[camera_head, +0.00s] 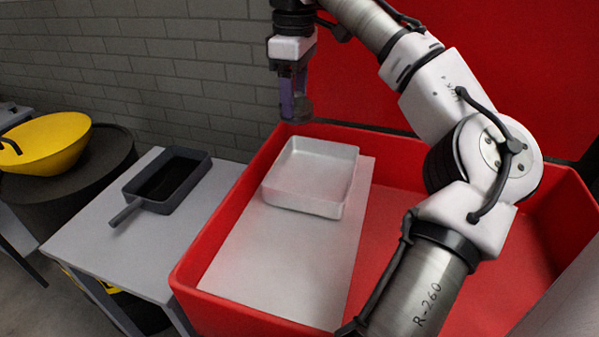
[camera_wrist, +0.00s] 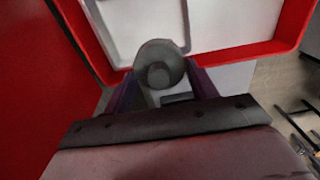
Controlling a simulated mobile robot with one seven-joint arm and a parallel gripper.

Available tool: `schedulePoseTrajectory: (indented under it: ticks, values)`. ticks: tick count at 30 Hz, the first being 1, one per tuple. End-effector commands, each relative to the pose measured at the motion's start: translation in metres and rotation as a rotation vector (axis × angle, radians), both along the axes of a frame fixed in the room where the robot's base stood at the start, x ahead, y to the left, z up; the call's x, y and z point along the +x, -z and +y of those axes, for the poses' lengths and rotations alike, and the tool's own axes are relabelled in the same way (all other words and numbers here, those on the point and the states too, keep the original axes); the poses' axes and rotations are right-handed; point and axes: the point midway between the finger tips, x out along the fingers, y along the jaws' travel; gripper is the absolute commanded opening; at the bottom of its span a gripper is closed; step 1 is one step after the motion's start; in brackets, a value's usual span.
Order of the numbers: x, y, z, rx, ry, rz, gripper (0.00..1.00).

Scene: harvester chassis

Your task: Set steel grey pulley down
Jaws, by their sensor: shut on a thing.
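The steel grey pulley (camera_wrist: 158,64) is a round grey disc with a raised hub, held between the fingers of my gripper (camera_wrist: 163,88) in the wrist view. In the head view my gripper (camera_head: 294,106) points down, shut on the pulley (camera_head: 297,109), which shows small and dark at the fingertips. The gripper is above the back left edge of the red bin, behind and left of the white tray (camera_head: 318,207). The tray is empty and sits on a pale board in the bin. Part of the pulley is hidden by the fingers.
The red bin (camera_head: 188,262) has raised walls; its right floor is bare. The pale board (camera_head: 270,262) has free room in front of the tray. Left stands a grey table (camera_head: 90,238) with a dark handled pan (camera_head: 190,190). A yellow bowl (camera_head: 62,140) sits farther left.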

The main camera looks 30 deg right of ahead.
Motion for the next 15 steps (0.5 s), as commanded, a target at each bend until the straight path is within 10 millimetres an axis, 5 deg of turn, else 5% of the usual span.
schedulePoseTrajectory:
  ticks: [3, 15]
  values:
    - [0.000, 0.038, 0.000, 0.006, -0.003, 0.001, 0.21]
    - [0.000, 0.120, 0.000, -0.001, 0.001, 0.001, 0.21]
